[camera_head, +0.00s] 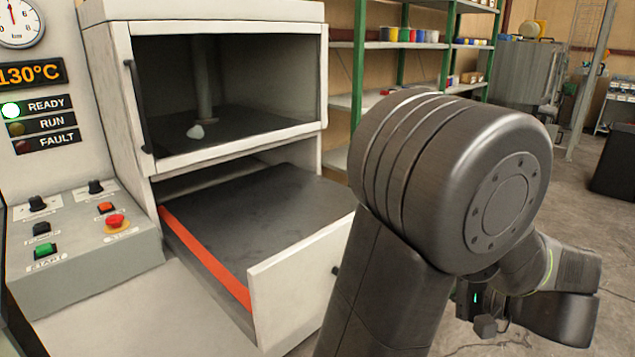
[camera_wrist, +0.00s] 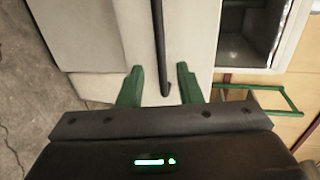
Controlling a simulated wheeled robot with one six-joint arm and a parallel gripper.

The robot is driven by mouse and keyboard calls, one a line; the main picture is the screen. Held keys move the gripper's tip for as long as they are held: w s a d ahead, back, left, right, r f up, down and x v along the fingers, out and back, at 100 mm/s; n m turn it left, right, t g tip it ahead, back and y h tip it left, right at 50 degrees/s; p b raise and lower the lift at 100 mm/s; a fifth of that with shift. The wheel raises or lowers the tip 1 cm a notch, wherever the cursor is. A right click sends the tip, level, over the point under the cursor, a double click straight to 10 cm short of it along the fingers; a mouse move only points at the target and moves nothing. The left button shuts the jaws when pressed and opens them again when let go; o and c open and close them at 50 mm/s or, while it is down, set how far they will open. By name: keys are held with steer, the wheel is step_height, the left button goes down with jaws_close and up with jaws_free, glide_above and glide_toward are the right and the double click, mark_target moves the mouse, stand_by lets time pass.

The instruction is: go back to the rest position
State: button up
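My gripper (camera_wrist: 160,84) shows in the wrist view with its two green fingers apart and nothing held between them. A white panel with a long dark bar handle (camera_wrist: 158,45) lies beyond the fingertips. The handle's lower end appears between the fingers; whether it touches them I cannot tell. In the head view my dark arm fills the right side, folded over with its wrist low at the right. The gripper fingers are hidden there.
A control box (camera_head: 90,250) is at left; the READY lamp (camera_head: 11,110) glows green. Shelves (camera_head: 400,45) stand behind; floor shows at right.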

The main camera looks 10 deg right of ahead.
steer(key=b+x, duration=0.1)
steer(key=x, duration=1)
steer(key=shift+w+a+b, duration=0.15)
steer(key=shift+b, duration=0.15)
steer(key=shift+r, duration=0.1)
